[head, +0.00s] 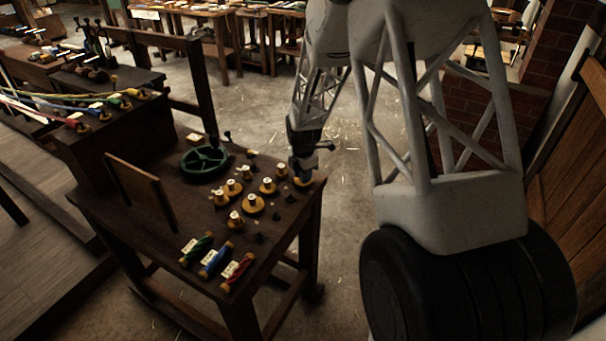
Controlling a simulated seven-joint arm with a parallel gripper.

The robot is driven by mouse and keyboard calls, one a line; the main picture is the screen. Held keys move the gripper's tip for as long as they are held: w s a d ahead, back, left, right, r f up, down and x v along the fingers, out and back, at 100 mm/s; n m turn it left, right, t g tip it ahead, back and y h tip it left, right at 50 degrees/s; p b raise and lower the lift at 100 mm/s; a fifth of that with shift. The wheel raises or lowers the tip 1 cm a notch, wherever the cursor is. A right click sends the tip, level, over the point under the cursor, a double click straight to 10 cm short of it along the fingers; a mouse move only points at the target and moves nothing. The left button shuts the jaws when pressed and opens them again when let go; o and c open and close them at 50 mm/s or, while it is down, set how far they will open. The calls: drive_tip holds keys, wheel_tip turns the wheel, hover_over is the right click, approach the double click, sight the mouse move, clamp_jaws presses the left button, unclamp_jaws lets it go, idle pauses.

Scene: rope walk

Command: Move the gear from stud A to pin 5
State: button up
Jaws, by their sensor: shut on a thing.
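My gripper (303,172) points down over the right back corner of the dark wooden table (178,213). It is shut on a small yellow-brown gear (303,182), seen just under the fingers. I cannot tell whether the gear touches the table or a stud. Several similar brass-coloured gears with pale tops, such as one gear (253,204), stand on the table to the left of my gripper. Small dark pins, such as one pin (260,238), stand bare among and in front of them. The labels of stud A and pin 5 are too small to read.
A green spoked wheel (205,160) lies at the back of the table. An upright wooden board (140,192) stands at the left. Green, blue and red spools (214,259) lie near the front edge. A bench with coloured ropes (84,121) is at far left.

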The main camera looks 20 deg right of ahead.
drive_tip(key=o, duration=0.9)
drive_tip(key=shift+r, duration=0.15)
drive_tip(key=shift+r, duration=3.85)
